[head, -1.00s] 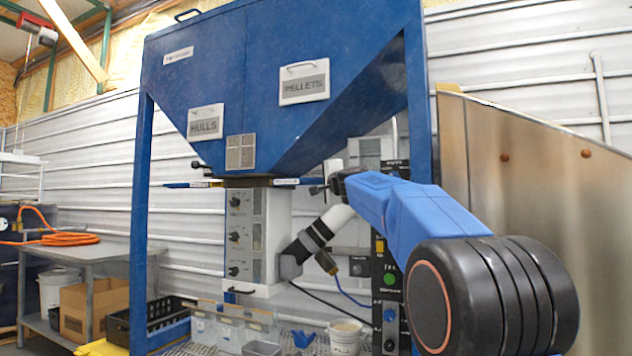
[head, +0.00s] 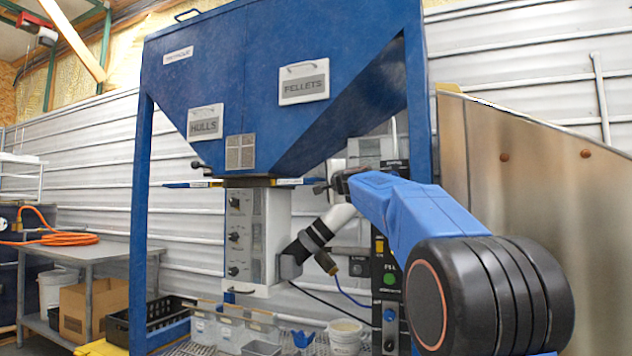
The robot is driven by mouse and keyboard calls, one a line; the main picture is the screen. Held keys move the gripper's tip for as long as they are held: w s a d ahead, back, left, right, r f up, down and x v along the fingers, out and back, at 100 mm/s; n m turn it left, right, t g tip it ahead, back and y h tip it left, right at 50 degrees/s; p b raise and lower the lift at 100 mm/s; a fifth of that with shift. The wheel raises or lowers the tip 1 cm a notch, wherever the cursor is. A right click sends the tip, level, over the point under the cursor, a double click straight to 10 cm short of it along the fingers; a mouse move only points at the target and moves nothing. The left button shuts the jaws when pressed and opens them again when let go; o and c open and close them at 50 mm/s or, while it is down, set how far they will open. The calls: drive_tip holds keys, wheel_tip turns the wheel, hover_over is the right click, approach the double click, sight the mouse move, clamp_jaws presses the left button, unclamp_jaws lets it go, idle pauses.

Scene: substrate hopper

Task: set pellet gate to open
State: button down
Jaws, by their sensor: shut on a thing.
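The blue hopper carries a HULLS plate (head: 205,123) on the left and a PELLETS plate (head: 304,82) on the right. Under its outlet, the pellet gate's slide (head: 297,181) sticks out to the right. My gripper (head: 323,187) is at the outer end of this slide, below the PELLETS side, shut on the pellet gate's handle. The jaws and my wrist mostly hide the handle. The hull gate's dark handle (head: 201,168) and slide (head: 190,184) show on the left of the outlet.
A white box with knobs (head: 240,237) hangs under the outlet. A black control panel (head: 390,270) stands close beside my arm. Clear bins (head: 203,328) and a white tub (head: 346,334) sit below. A metal panel (head: 540,190) rises at the right.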

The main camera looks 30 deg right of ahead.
drive_tip(key=s+d, duration=0.1)
drive_tip(key=s, duration=0.1)
drive_tip(key=s+d, duration=0.2)
drive_tip(key=shift+s+d+f, duration=0.1)
drive_tip(key=shift+s+d, duration=0.1)
drive_tip(key=c, duration=1.8)
unclamp_jaws()
drive_tip(key=shift+s+d, duration=0.1)
drive_tip(key=shift+d, duration=0.05)
drive_tip(key=shift+o, duration=0.2)
drive_tip(key=shift+s, duration=0.1)
drive_tip(key=s+a+f, duration=0.2)
drive_tip(key=s, duration=1.5)
drive_tip(key=shift+f, duration=0.1)
